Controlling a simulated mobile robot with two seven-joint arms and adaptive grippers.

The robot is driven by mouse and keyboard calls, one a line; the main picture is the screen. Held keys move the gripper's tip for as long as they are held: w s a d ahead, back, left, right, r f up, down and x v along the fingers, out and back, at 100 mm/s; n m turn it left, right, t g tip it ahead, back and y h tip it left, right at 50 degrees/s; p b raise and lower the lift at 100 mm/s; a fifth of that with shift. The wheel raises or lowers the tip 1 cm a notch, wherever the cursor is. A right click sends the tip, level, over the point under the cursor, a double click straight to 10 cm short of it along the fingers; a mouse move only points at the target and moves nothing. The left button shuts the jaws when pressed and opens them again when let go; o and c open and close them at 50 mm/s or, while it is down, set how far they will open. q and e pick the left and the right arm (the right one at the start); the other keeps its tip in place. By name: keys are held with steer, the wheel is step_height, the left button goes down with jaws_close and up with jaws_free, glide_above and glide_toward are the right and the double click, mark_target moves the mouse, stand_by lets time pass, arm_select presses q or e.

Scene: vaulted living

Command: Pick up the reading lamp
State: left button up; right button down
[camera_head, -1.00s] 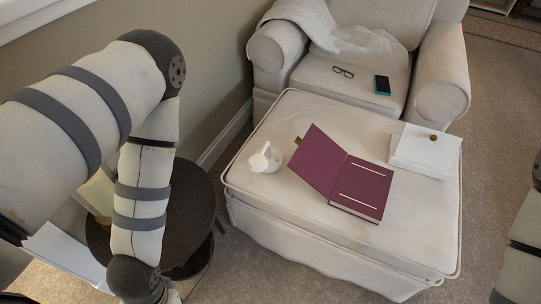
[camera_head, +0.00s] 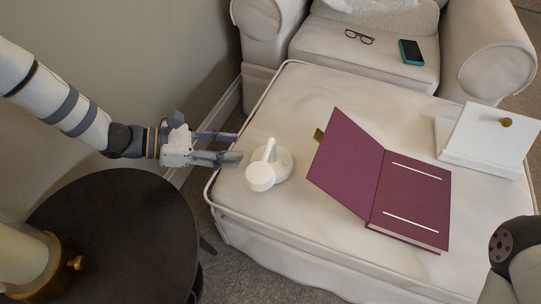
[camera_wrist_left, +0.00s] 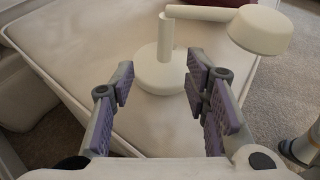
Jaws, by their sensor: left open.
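The reading lamp (camera_head: 283,163) is small and white, with a round base, a short post and a round head on an arm. It stands upright on the left part of the cream ottoman (camera_head: 300,100). My left gripper (camera_head: 241,147) is open, just left of the lamp in the head view, with nothing between its fingers. In the left wrist view the lamp (camera_wrist_left: 160,70) stands ahead of the open fingers (camera_wrist_left: 165,90), its post roughly between them and its head to the right. My right arm shows at the right edge, but its gripper is out of view.
An open purple book (camera_head: 410,195) lies right of the lamp. A white box (camera_head: 485,140) sits at the ottoman's right. Glasses (camera_head: 359,37) and a phone (camera_head: 411,52) lie on the armchair (camera_head: 330,45). A dark round table (camera_head: 120,230) stands at the lower left.

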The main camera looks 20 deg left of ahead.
mark_target(272, 155)
arm_select(q)
steer(key=x, duration=0.3)
steer(key=b+x, duration=0.1)
steer(key=x, duration=0.2)
steer(key=r+x, duration=0.1)
steer(key=x, duration=0.2)
steer(key=shift+s+d, duration=0.15)
steer(key=shift+d, duration=0.35)
steer(key=shift+w+d+f, duration=0.15)
steer(key=shift+w+d, duration=0.15)
steer(key=shift+d, duration=0.05)
jaws_close()
